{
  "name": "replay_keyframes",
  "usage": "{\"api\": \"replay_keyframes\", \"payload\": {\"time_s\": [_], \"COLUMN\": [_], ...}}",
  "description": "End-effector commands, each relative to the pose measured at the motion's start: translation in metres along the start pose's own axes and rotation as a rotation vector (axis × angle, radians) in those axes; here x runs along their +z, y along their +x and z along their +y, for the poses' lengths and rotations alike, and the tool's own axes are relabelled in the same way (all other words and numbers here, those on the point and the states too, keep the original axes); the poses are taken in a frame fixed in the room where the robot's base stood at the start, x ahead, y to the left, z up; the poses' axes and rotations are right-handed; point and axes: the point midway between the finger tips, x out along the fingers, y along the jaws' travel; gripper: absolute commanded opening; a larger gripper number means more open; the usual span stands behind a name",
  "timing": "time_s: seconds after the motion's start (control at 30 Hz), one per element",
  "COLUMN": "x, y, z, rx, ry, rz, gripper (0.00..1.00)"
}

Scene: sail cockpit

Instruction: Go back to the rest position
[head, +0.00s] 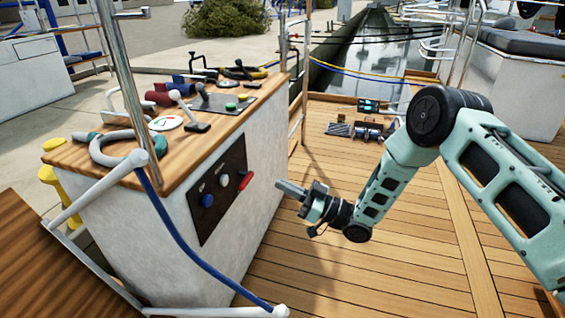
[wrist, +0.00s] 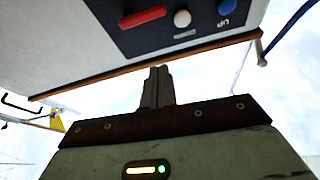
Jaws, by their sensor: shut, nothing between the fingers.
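My gripper (head: 292,188) is shut and empty at the end of my teal arm. In the head view it hangs in the air, just right of the white console (head: 165,245). It points left toward the console's side face, apparently close to the dark control panel (head: 232,168). That panel carries a blue knob (head: 207,200), a pale knob (head: 224,180) and a red handle (head: 246,181). In the wrist view the shut fingers (wrist: 158,75) show below the panel (wrist: 130,40), with the red handle (wrist: 143,17), pale knob (wrist: 182,18) and blue knob (wrist: 226,6) above them.
The console's wooden top (head: 90,165) holds a grey shackle (head: 115,150), levers and red and blue parts. A metal rail with a blue rope (head: 180,240) runs along its near side. Small gear (head: 365,130) lies on the far deck. The wooden deck (head: 330,270) is otherwise largely clear.

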Motion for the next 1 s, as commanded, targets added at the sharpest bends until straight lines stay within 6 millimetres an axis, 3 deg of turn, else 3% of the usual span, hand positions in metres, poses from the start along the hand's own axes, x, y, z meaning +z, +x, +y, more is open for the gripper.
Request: {"api": "replay_keyframes", "payload": {"time_s": [0.13, 0.23, 0.4, 0.53, 0.67, 0.77, 1.0], "x": [-0.006, -0.016, -0.040, -0.059, -0.079, -0.097, -0.141], "y": [0.010, 0.031, 0.061, 0.063, 0.048, 0.025, -0.056], "z": [0.001, 0.001, -0.005, -0.022, -0.052, -0.083, -0.179], "rx": [0.014, 0.055, 0.173, 0.267, 0.351, 0.409, 0.511], "ry": [-0.013, -0.038, -0.075, -0.075, -0.051, -0.020, 0.103], "rz": [-0.038, -0.135, -0.403, -0.621, -0.837, -1.003, -1.383], "gripper": [0.00, 0.00, 0.00, 0.00, 0.00, 0.00, 0.00]}}
